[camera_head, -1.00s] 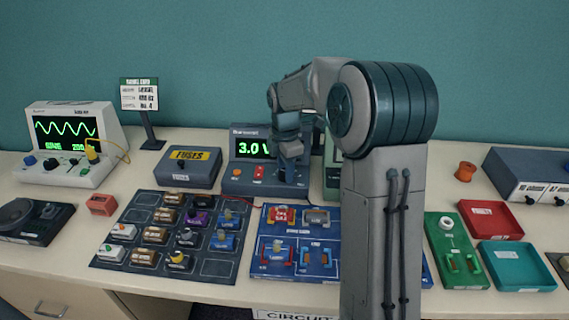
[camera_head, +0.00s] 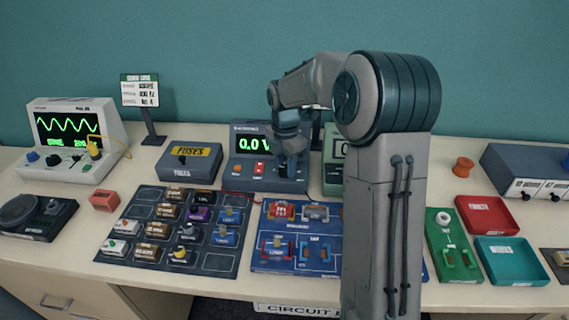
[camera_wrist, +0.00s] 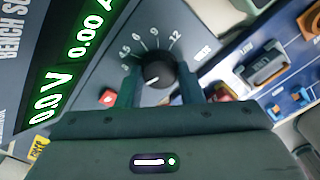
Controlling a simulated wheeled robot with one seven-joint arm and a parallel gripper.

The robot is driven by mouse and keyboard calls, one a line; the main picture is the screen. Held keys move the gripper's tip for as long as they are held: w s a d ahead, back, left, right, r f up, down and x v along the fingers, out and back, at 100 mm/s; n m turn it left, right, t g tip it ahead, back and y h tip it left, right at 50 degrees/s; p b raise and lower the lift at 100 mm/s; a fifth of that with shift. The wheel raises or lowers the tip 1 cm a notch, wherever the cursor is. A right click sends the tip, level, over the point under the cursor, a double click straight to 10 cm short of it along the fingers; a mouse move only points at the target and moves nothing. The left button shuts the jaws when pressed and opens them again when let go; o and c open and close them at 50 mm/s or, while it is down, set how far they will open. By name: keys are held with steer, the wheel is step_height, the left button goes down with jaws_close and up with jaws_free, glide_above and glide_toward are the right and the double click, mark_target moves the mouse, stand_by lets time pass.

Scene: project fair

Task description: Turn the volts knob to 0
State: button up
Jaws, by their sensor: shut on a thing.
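The bench supply (camera_head: 240,174) stands at the back middle of the table, and its green display reads 0.0 V in the head view. In the wrist view the display (camera_wrist: 62,80) also shows zeros. The black volts knob (camera_wrist: 158,72) sits on the supply's face inside a printed scale with 6, 9 and 12 readable. My gripper (camera_wrist: 159,88) is shut on the knob, one dark finger on each side. The knob's white mark (camera_wrist: 153,79) points toward the lower left. In the head view my gripper (camera_head: 291,168) hides the knob.
The grey fuses box (camera_head: 188,162) stands left of the supply, and a green meter (camera_head: 331,178) stands close on its right. A dark tray of modules (camera_head: 172,228) and a blue circuit board (camera_head: 296,238) lie in front. My arm covers part of the board.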

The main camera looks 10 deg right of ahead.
mark_target(285, 167)
steer(key=o, duration=1)
steer(key=shift+w, duration=0.1)
steer(key=shift+c, duration=0.2)
step_height(285, 167, up, 14)
steer(key=s+f+m+t, duration=0.1)
steer(key=s+f+m, duration=0.2)
steer(key=s+m, duration=0.9)
steer(key=s+f+m+t, duration=0.1)
steer(key=s+f+m, duration=0.3)
steer(key=s+m, duration=0.7)
steer(key=s, duration=0.4)
steer(key=shift+s+f+m+t, duration=0.15)
steer(key=shift+s+m+t, duration=0.15)
steer(key=shift+m+t, duration=0.1)
